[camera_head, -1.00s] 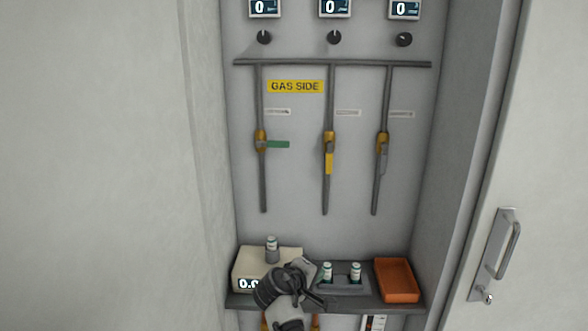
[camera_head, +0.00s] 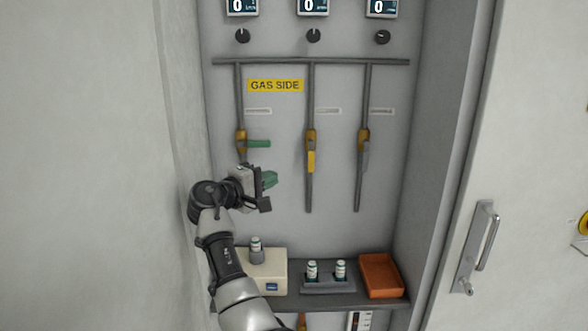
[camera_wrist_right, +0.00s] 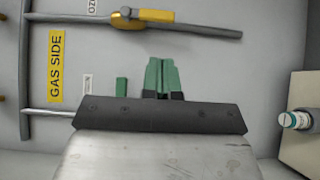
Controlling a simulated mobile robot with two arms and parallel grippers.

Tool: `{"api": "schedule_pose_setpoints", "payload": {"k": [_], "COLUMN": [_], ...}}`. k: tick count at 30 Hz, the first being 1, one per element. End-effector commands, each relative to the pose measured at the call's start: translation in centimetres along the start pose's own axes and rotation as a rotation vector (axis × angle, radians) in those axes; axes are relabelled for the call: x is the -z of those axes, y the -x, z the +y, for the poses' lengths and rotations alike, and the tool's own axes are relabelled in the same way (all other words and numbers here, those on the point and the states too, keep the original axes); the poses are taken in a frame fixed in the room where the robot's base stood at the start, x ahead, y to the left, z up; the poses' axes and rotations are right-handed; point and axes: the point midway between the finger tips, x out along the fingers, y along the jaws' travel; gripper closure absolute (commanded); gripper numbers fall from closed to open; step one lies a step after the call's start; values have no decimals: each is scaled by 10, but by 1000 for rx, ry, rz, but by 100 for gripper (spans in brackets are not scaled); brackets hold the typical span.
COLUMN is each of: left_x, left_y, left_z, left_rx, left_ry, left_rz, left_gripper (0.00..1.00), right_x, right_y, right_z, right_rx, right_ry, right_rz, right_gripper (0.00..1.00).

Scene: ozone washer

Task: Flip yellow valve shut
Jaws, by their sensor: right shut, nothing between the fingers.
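The yellow valve handle (camera_head: 311,161) is on the middle pipe, below a brass valve body, and points down along the pipe. It shows at the top of the right wrist view (camera_wrist_right: 156,15), parallel to its pipe. My right gripper (camera_head: 270,179), with green fingertips, is shut and empty, below and left of the yellow handle and apart from it. Its fingers (camera_wrist_right: 163,77) are together in the right wrist view. The green valve handle (camera_head: 259,143) sticks out sideways from the left pipe, just above my gripper. My left gripper is not in view.
The right pipe has a grey handle (camera_head: 366,155) pointing down. Below is a shelf with a white scale (camera_head: 272,277), a holder with vials (camera_head: 327,285) and an orange tray (camera_head: 380,275). Cabinet walls close in both sides. The panel between handles and shelf is clear.

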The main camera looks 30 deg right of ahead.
Motion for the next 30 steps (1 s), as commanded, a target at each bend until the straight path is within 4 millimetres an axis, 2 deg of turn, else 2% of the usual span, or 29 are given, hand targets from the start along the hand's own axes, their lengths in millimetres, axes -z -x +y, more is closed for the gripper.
{"api": "schedule_pose_setpoints", "payload": {"k": [5, 12, 18, 23, 30], "left_x": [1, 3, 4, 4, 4], "left_y": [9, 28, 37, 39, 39], "left_z": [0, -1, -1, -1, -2], "left_rx": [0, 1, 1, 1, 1], "left_ry": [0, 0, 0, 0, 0], "left_rz": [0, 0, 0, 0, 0], "left_gripper": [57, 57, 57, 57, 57], "right_x": [0, -1, 0, 0, 0], "right_y": [-18, -62, -90, -99, -100], "right_z": [2, 4, 2, 0, -1], "right_rx": [1, 1, 0, 1, 1], "right_ry": [2, 2, 3, 1, 0], "right_rz": [-2, -3, -1, 0, 0], "right_gripper": [100, 100, 100, 100, 100]}}
